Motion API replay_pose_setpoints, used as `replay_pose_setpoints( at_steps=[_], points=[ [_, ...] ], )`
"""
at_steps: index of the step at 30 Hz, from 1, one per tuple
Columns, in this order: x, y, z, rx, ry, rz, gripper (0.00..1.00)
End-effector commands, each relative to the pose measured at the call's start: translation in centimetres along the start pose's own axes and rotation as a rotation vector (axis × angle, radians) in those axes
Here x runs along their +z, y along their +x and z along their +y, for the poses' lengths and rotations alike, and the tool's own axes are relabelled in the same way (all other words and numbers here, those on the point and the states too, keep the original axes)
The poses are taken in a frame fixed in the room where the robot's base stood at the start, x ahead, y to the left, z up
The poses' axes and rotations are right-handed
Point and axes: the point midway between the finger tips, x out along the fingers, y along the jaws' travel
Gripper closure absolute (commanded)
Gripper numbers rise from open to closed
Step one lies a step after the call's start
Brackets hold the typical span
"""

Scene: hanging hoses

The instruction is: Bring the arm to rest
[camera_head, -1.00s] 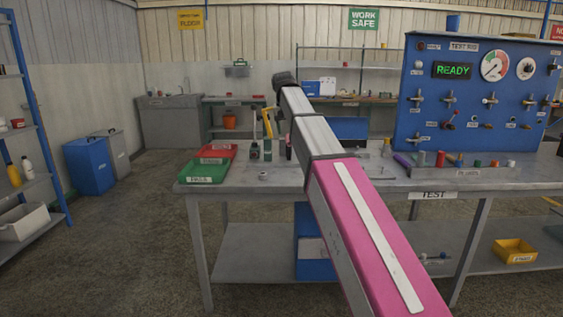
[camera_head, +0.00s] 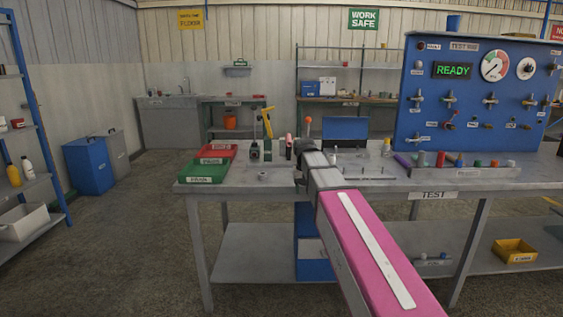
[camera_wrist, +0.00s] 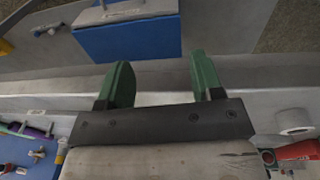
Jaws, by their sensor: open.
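My gripper (camera_wrist: 163,84) shows in the wrist view with its two green fingers spread apart and nothing between them. It is over the front edge of the grey workbench (camera_wrist: 258,98). In the head view my pink and grey arm reaches forward to the workbench (camera_head: 262,190), and its far end is at the bench's front part. The gripper's fingers are hidden behind the arm there.
On the bench are a green tray (camera_head: 203,172), a red tray (camera_head: 217,151), and small tools and fittings. The blue test rig (camera_head: 470,95) reading READY stands at the right. The floor between is clear.

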Motion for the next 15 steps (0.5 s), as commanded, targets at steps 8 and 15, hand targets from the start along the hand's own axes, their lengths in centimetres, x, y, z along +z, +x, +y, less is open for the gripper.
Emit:
replay_pose_setpoints(
  at_steps=[8, 15],
  points=[
    [7.0, 10.2, 2.7, -0.025, 0.002, -0.027, 0.40],
    [13.5, 17.4, 4.6, -0.049, 0.009, -0.043, 0.40]
  ],
)
